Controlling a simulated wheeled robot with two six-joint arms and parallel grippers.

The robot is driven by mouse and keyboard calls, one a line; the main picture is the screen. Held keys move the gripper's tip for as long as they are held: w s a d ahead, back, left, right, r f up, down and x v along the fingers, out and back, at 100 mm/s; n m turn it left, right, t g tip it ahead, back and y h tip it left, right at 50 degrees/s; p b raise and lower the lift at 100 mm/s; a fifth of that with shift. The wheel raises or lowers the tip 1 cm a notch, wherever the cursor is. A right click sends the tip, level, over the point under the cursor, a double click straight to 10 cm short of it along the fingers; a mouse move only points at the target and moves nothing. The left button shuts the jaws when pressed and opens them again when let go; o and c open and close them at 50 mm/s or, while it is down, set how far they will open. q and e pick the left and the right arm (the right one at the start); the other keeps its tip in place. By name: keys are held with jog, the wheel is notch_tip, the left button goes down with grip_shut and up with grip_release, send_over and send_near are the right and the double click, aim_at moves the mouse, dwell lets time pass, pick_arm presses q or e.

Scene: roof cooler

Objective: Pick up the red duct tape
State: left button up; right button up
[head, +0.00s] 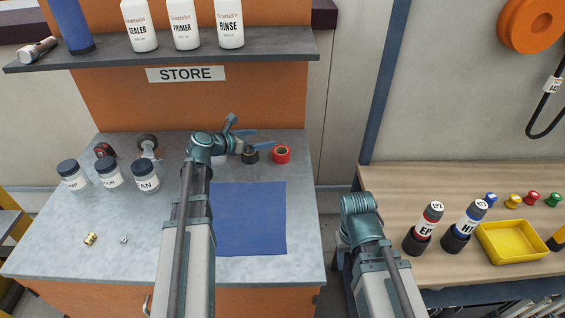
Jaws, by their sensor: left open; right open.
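The red duct tape (282,154) is a small red roll lying flat at the back of the grey counter (130,222), right of a black roll (251,154). My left gripper (234,134) is over the back of the counter, left of the red tape and near the black roll. It holds nothing that I can see, and its fingers are partly hidden by the wrist. My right arm comes in at the bottom and ends in front of the gap between the counter and the wooden bench; its gripper is hidden behind the wrist.
A blue mat (250,220) covers the counter's middle right. Lidded jars (110,172) stand at left, with small brass and metal fittings in front. A shelf (180,52) with white bottles hangs above. The wooden bench (400,185) holds two dark bottles and a yellow tray (514,241).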

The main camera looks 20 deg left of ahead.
pick_arm(q)
jog(key=b, duration=0.6)
send_near(286, 150)
jog(key=b+x, duration=0.2)
jog(key=x, duration=0.1)
jog(key=b+x, duration=0.1)
jog(key=shift+w+a+f, duration=0.2)
jog(key=shift+a+f, duration=0.15)
jog(key=shift+f, duration=0.05)
jog(key=shift+w+d+f, duration=0.15)
jog(key=shift+w+d, duration=0.25)
jog(key=shift+w, duration=0.1)
jog(key=shift+w+b, duration=0.1)
jog(key=shift+b, duration=0.2)
jog(key=b+x, duration=0.1)
jog(key=x, duration=0.4)
jog(key=shift+d+b, duration=0.15)
jog(key=shift+b, duration=0.25)
jog(key=shift+c, duration=0.3)
jog(key=c, duration=1.4)
